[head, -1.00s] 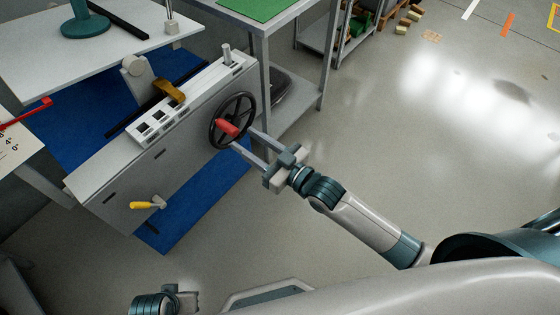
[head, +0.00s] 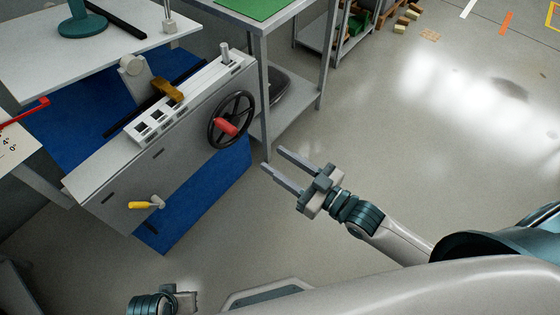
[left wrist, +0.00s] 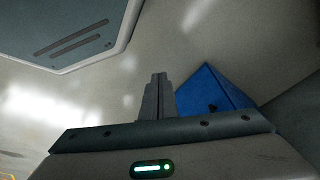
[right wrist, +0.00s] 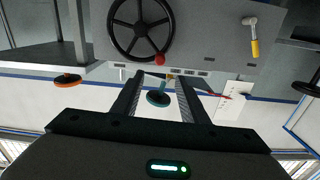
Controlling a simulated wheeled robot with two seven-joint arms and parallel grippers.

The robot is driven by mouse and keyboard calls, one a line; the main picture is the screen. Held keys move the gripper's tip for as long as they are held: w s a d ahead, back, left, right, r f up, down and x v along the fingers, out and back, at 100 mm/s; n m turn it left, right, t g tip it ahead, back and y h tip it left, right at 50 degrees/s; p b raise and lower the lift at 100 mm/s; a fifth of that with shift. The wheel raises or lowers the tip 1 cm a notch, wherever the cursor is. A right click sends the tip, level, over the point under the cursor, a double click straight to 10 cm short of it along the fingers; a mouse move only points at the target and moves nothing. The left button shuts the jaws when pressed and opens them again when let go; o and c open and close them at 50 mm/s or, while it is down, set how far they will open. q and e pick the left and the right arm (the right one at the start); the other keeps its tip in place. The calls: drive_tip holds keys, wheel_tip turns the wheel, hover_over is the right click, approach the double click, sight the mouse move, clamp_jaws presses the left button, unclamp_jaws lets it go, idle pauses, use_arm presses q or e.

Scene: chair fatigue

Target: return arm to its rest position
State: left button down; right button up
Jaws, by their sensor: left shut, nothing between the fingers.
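My right gripper (head: 278,168) is open and empty in the head view, over bare floor to the right of the machine. It stands apart from the black handwheel (head: 217,133) with its red knob (head: 227,127). In the right wrist view its two fingers (right wrist: 157,85) are spread with nothing between them, and the handwheel (right wrist: 118,38) is beyond them. My left gripper shows at the bottom of the head view (head: 185,300), its fingers hardly visible. In the left wrist view its fingers (left wrist: 158,85) are together with nothing between them.
A steel table with a green mat (head: 250,8) stands behind my right gripper. The floor (head: 420,130) to the right is clear.

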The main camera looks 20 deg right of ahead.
use_arm(q)
drive_tip(key=shift+w, duration=0.1)
use_arm(e)
drive_tip(key=s+d+f+m+g+h+p, duration=0.1)
drive_tip(key=d+f+m+g+h+p, duration=0.15)
drive_tip(key=f, duration=0.85)
drive_tip(key=s+d+f+m+g+h+p, duration=0.1)
drive_tip(key=d+f+h+p, duration=0.25)
drive_tip(key=f, duration=0.65)
use_arm(q)
wheel_tip(320, 180, down, 13)
drive_tip(key=w+d+t+p, duration=0.1)
drive_tip(key=d+t+p, duration=0.1)
drive_tip(key=p, duration=0.1)
drive_tip(key=shift+d+t+h, duration=0.2)
drive_tip(key=shift+t+h, duration=0.1)
drive_tip(key=shift+h, duration=0.1)
use_arm(e)
drive_tip(key=s+d+f+m+g+h, duration=0.1)
drive_tip(key=s+f+g+h, duration=0.2)
drive_tip(key=s+f, duration=1.2)
drive_tip(key=s+g, duration=0.2)
drive_tip(key=shift+d+f+g, duration=0.15)
drive_tip(key=shift+f+g, duration=0.2)
drive_tip(key=shift+f, duration=0.05)
drive_tip(key=shift+w, duration=0.1)
